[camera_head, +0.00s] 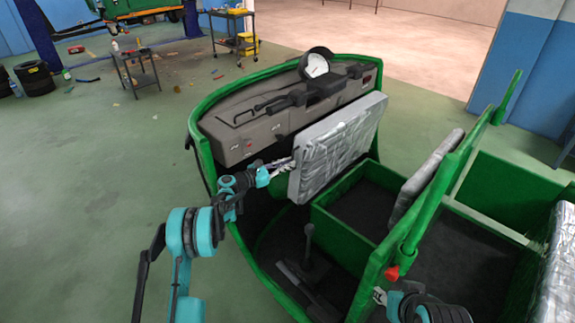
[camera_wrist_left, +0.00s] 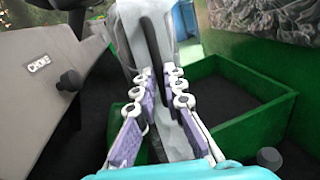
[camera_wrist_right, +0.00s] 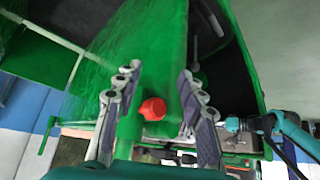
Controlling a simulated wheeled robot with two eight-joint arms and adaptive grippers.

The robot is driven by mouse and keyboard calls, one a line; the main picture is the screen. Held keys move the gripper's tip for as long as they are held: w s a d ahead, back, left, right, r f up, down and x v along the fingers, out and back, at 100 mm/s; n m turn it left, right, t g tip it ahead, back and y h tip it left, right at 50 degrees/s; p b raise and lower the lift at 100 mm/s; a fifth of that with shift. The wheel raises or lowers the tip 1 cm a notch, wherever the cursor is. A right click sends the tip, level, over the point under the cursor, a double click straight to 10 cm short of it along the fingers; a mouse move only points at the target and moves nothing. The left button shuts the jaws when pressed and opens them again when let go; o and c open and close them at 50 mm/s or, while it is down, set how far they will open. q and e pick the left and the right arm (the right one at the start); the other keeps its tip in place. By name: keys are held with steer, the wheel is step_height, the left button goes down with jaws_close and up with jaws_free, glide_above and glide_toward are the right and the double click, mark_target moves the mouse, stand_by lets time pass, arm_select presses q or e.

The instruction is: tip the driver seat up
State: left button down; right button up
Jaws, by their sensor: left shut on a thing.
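The driver seat (camera_head: 335,147), a grey cushion, is tipped up steeply on its edge behind the dashboard. The green box (camera_head: 345,200) under it stands open, with a dark inside. My left gripper (camera_head: 280,166) is at the seat's left edge. My right gripper (camera_head: 381,296) is low at the green partition, near a red knob (camera_head: 391,273). In the right wrist view its fingers (camera_wrist_right: 158,80) are apart, with the green partition and the red knob (camera_wrist_right: 152,109) between them.
The grey dashboard (camera_head: 270,112) with a round gauge (camera_head: 317,65) stands close to my left gripper. A lever (camera_head: 309,240) rises from the floor of the cab. A grey backrest (camera_head: 425,175) leans on the green partition (camera_head: 440,200).

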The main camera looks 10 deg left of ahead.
arm_select(q)
steer(key=c, duration=1.6)
jaws_free()
steer(key=shift+a, duration=0.1)
steer(key=v, duration=1.2)
